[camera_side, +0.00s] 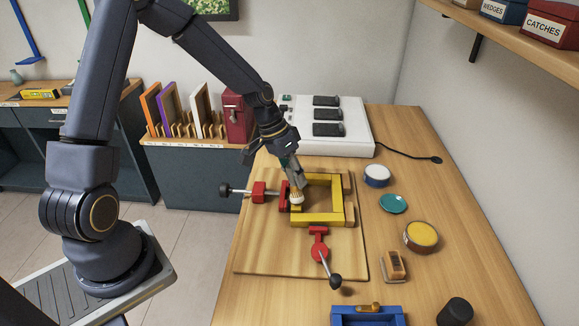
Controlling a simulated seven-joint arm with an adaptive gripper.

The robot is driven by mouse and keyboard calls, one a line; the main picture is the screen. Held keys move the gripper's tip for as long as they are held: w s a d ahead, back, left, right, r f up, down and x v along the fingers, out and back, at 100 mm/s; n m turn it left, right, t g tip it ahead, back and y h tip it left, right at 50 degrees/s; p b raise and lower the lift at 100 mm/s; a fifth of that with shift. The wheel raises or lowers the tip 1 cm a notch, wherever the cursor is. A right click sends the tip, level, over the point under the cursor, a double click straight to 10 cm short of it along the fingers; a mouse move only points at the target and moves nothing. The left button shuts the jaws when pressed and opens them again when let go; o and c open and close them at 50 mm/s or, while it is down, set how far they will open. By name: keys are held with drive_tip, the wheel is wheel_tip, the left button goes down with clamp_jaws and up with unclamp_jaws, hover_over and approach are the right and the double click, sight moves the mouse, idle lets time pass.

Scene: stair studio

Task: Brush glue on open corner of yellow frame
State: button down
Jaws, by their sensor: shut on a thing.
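The yellow frame (325,219) lies on a wooden jig board (263,240) in the middle of the bench. Red clamps (259,192) bear on it from the left and from the front (319,249). My gripper (297,178) is above the frame's left side, pointing down. It is shut on a brush (297,198), whose pale bristle end is at the frame's front left corner. My gripper hides part of the left side, and I cannot tell whether the bristles touch the wood or whether glue is on the corner.
A white lidded tub (377,175), a teal disc (393,204) and a round yellow tin (421,236) stand to the right. A wooden block brush (394,266), a blue tray (367,317) and a black cylinder (456,311) are in front. A white console (320,127) stands behind.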

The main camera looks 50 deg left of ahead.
drive_tip(key=s+d, duration=0.2)
drive_tip(key=s, duration=0.1)
drive_tip(key=shift+d, duration=0.4)
drive_tip(key=shift+w+a, duration=2.2)
drive_tip(key=shift+w, duration=0.05)
wheel_tip(320, 180, up, 8)
drive_tip(key=shift+s+d, duration=0.1)
drive_tip(key=shift+d, duration=0.05)
